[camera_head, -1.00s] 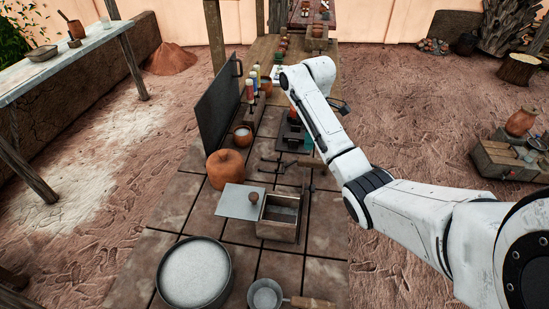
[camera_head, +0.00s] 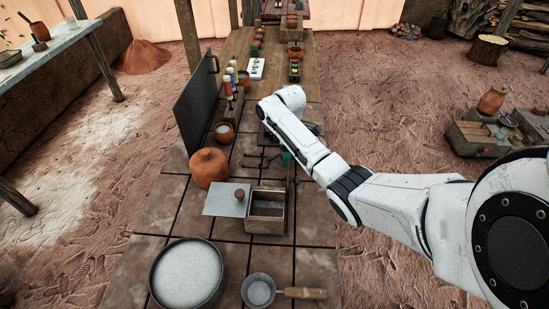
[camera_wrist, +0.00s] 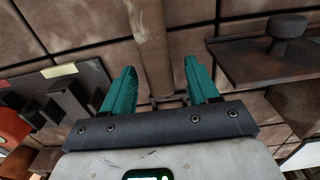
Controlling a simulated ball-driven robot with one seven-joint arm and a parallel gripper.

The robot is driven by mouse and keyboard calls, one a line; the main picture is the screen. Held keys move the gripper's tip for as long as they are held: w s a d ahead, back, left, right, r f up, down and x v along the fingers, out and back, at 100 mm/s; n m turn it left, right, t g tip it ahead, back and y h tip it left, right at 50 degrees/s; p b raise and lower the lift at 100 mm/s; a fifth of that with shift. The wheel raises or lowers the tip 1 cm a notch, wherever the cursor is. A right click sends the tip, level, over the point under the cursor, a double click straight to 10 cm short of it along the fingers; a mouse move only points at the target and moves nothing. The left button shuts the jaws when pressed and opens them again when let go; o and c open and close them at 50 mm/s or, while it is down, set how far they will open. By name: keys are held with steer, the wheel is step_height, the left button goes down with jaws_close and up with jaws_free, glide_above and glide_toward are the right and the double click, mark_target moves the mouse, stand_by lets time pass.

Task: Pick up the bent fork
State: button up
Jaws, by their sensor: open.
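A dark thin metal tool lies on the tiled table in the head view, partly hidden by my arm; I take it for the bent fork (camera_head: 251,158). In the wrist view a long brown handle (camera_wrist: 153,45), which seems to belong to it, runs down from the top edge between my fingers. Its bend and tines cannot be made out. My gripper (camera_wrist: 160,88) is open, with one teal finger on each side of the handle, apart from it. In the head view the teal fingers of my gripper (camera_head: 288,158) show small, low over the table.
A wooden box (camera_head: 267,225) and a grey plate with a knob (camera_head: 221,201) stand nearer. An orange clay pot (camera_head: 208,168) and an upright dark panel (camera_head: 194,103) are to the left. A round pan (camera_head: 187,272) and a small ladle (camera_head: 259,291) are in front.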

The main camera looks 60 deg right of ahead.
steer(key=shift+f, duration=0.3)
steer(key=shift+c, duration=0.4)
jaws_close()
steer(key=shift+r, duration=0.1)
